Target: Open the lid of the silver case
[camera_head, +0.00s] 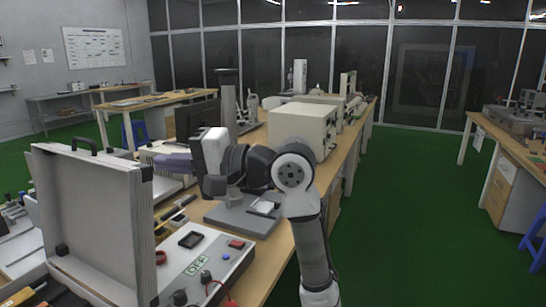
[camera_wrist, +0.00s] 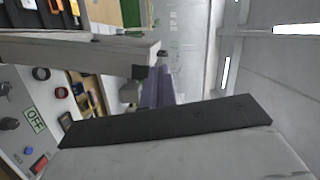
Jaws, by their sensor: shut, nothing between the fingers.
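The silver case's lid (camera_head: 95,220) stands raised and nearly upright at the left of the head view, with black corners and a black handle (camera_head: 84,145) on its top edge. The lid (camera_wrist: 75,50) crosses the upper left of the wrist view. The case's base is mostly out of view or hidden. My gripper (camera_head: 162,161) has purplish fingers, shut and empty, pointing left close to the lid's upper right edge. The fingers (camera_wrist: 160,85) also show in the wrist view near the lid's end. I cannot tell whether they touch it.
A white control panel (camera_head: 205,262) marked OFF, with knobs and a red button, sits right of the lid. A beige box (camera_head: 300,128) and a dark monitor (camera_head: 195,120) stand farther back on the bench. Green floor (camera_head: 400,220) is clear to the right.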

